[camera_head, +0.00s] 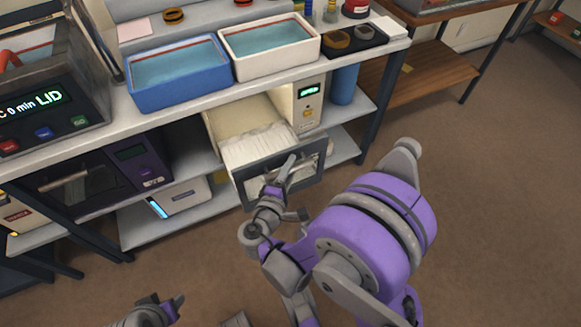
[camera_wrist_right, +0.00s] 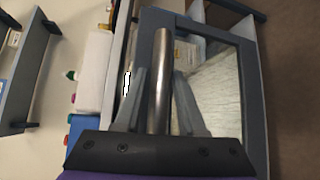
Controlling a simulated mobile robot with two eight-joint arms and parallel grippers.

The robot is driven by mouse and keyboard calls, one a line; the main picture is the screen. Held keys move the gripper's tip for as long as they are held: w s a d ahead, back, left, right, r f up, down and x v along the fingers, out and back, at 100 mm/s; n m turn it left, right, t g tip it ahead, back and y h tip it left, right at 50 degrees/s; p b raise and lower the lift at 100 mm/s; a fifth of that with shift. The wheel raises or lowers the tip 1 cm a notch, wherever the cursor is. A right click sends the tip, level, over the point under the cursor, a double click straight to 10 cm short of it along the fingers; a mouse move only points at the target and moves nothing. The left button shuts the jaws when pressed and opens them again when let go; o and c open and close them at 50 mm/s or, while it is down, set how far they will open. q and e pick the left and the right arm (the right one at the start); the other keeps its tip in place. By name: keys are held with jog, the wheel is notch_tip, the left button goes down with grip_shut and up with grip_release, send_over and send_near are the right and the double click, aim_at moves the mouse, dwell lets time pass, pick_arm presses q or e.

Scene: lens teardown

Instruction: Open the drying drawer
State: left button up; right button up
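The drying drawer (camera_head: 262,148) is pulled well out from the white cabinet (camera_head: 306,101) under the table. It has a pale lining and a dark-framed front with a window. My right gripper (camera_head: 284,172) is at this front. In the right wrist view, the drawer's metal bar handle (camera_wrist_right: 159,75) runs between the two fingers of the gripper (camera_wrist_right: 160,95), which look shut on it; the exact contact is hard to see. My left gripper (camera_head: 168,303) is low at the bottom edge, away from the drawer. Whether it is open or shut is unclear.
A blue tray (camera_head: 178,99) and a white tray (camera_head: 308,48) of liquid stand on the table above. A blue cylinder (camera_head: 344,85) stands right of the cabinet. A dark oven (camera_head: 85,190) and a white device (camera_head: 186,198) sit to the left. The brown floor at right is clear.

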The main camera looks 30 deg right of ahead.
jog(key=p+v, duration=0.1)
jog(key=v, duration=0.9)
jog(key=shift+s+a, duration=0.25)
jog(key=shift+s, duration=0.05)
